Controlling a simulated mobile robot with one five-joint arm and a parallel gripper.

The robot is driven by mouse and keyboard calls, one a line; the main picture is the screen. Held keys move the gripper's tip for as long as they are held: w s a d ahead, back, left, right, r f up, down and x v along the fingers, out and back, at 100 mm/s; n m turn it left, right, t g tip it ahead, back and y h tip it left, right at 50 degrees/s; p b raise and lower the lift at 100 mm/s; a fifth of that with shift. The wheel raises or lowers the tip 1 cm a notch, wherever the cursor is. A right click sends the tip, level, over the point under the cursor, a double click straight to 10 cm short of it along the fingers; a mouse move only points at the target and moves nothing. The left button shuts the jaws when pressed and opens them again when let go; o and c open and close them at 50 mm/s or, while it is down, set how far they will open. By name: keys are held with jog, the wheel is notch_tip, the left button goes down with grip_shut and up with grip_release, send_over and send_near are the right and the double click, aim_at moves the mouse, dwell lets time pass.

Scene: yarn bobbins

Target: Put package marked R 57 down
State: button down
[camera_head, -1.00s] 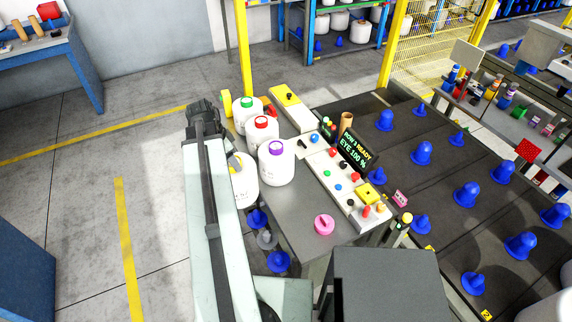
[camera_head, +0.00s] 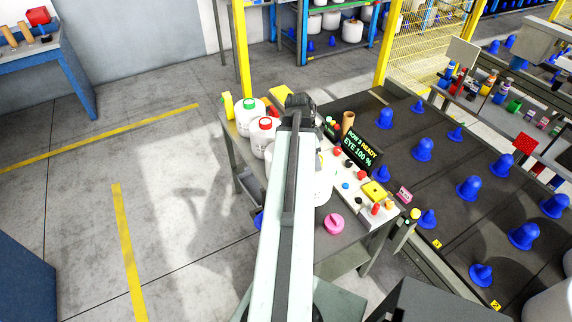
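A white yarn package (camera_head: 325,182) shows just right of my arm, over the grey table (camera_head: 335,250); my arm covers its left part. I cannot read R 57 on any package. A package with a green cap (camera_head: 250,113) and one with a red cap (camera_head: 263,137) stand upright at the table's far left. The purple-capped package is hidden behind my arm. My arm reaches from the bottom edge over the table. My gripper is hidden below it, so its fingers and hold do not show. Whether the white package touches the tabletop cannot be told.
A control panel (camera_head: 378,205) with buttons and a dark screen (camera_head: 360,152) reading "EYE 100 %" stands along the table's right side. A pink round object (camera_head: 334,224) lies near the front. Blue cones (camera_head: 422,150) stand on the dark surface at right.

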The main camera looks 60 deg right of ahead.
jog(key=shift+w+d+f, duration=0.15)
jog(key=shift+w+d, duration=0.05)
jog(key=shift+w, duration=0.05)
jog(key=shift+a+f+m, duration=0.1)
jog(key=shift+m, duration=0.4)
jog(key=shift+f+m+y+b, duration=0.25)
jog(key=shift+m+y+b, duration=0.15)
jog(key=shift+m, duration=0.6)
jog(key=shift+a+m+g, duration=0.1)
jog(key=shift+m+g, duration=0.2)
notch_tip(320, 180, down, 10)
jog(key=b, duration=1)
jog(key=shift+f, duration=0.15)
jog(key=c, duration=0.5)
grip_release()
jog(key=shift+s, duration=0.1)
